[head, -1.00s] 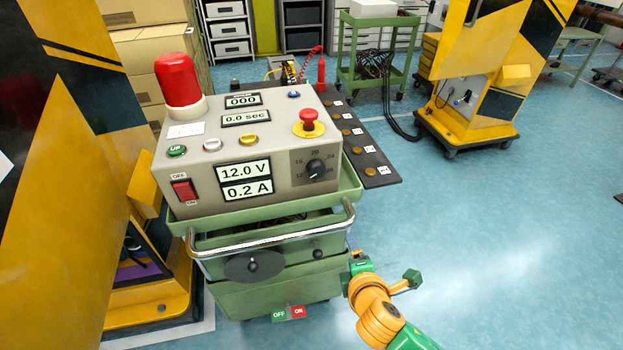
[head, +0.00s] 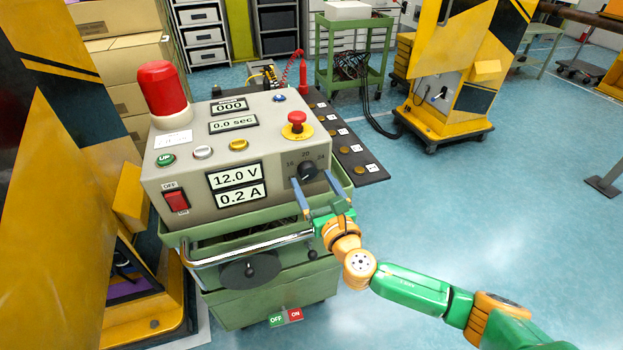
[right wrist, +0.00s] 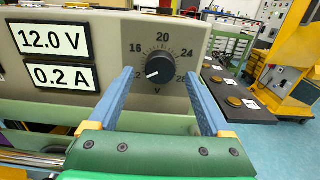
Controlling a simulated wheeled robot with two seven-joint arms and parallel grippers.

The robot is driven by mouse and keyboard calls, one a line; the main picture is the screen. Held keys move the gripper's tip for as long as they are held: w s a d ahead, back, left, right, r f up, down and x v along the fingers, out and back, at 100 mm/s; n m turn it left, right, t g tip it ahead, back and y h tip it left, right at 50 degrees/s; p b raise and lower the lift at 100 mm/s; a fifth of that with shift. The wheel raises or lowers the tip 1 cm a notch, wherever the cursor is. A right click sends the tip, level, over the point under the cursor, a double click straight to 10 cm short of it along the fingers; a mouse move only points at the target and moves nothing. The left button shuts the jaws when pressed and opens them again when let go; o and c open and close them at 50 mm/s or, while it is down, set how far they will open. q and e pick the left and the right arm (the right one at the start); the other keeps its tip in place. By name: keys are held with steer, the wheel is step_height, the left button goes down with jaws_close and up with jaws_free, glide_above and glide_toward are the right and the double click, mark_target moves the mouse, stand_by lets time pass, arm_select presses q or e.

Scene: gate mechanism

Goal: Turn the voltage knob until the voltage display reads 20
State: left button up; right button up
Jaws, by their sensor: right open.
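The black voltage knob (head: 308,173) is on the front right of the beige control box (head: 160,200). It also shows in the right wrist view (right wrist: 160,69), with its white pointer toward the low end of the scale, near 12. The voltage display (head: 235,176) reads 12.0 V, also in the right wrist view (right wrist: 49,38). My right gripper (head: 316,190) is open in front of the knob panel. In the right wrist view its two blue fingers (right wrist: 163,100) stand left and right of the knob, apart from it. My left gripper is not in view.
The box sits on a green cart with a chrome handle (head: 250,248) below the knob. A red mushroom button (head: 297,121) is on the box top. Yellow machine panels (head: 60,200) stand close on the left. Floor on the right is open.

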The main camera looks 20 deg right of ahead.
steer(key=shift+w, duration=0.95)
jaws_close()
steer(key=shift+m, duration=0.3)
steer(key=m, duration=0.5)
steer(key=shift+s+a+m+b, duration=0.1)
steer(key=shift+m+b, duration=0.2)
steer(key=m, duration=1.1)
steer(key=shift+r+m, duration=0.1)
steer(key=shift+m, duration=0.3)
steer(key=m, duration=0.5)
steer(key=shift+m+p, duration=0.3)
